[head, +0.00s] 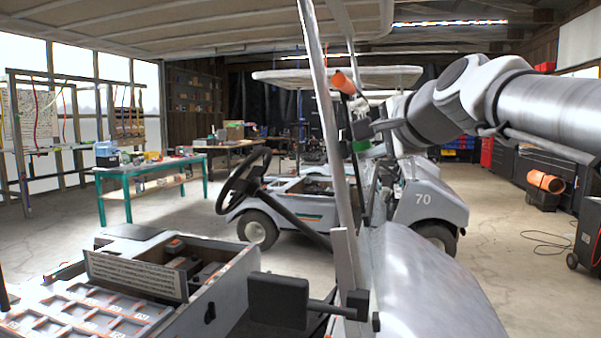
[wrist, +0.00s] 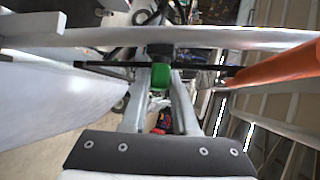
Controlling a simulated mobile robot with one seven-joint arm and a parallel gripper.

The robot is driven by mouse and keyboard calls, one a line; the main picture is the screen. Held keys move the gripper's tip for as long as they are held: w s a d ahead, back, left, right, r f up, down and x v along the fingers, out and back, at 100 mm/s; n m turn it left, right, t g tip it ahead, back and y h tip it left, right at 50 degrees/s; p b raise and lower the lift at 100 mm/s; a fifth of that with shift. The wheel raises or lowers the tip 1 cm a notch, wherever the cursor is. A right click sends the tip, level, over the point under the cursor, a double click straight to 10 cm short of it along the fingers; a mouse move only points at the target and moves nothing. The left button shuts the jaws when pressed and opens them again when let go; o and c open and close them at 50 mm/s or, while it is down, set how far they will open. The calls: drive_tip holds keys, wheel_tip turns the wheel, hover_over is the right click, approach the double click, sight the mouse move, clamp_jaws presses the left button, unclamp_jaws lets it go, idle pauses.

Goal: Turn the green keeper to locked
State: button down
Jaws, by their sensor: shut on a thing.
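The green keeper (wrist: 161,76) sits between my two grey fingertips in the wrist view, just under a dark block on a pale post. My gripper (wrist: 160,84) is shut on it. In the head view only a small patch of the green keeper (head: 361,146) shows beside the post, and my gripper (head: 368,134) reaches it from the right. An orange grip (head: 344,83) stands on a dark rod above the keeper. It also shows at the right of the wrist view (wrist: 280,64). I cannot read whether the keeper is locked.
The pale roof post (head: 327,110) rises close beside my gripper. A cart with open trays (head: 90,310) and a black steering wheel (head: 243,181) is at lower left. A grey cart marked 70 (head: 425,200) stands behind. Open floor (head: 500,245) lies to the right.

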drive_tip(key=shift+f+n+t+y+b, duration=0.35)
drive_tip(key=shift+n+t+b, duration=0.4)
drive_tip(key=shift+b, duration=1.9)
drive_tip(key=shift+r+t+b, duration=0.25)
drive_tip(key=shift+b, duration=0.45)
drive_tip(key=c, duration=0.7)
unclamp_jaws()
drive_tip(key=p+v, duration=0.3)
drive_tip(key=v, duration=1.4)
drive_tip(key=shift+s+d, duration=0.25)
drive_tip(key=shift+f, duration=0.15)
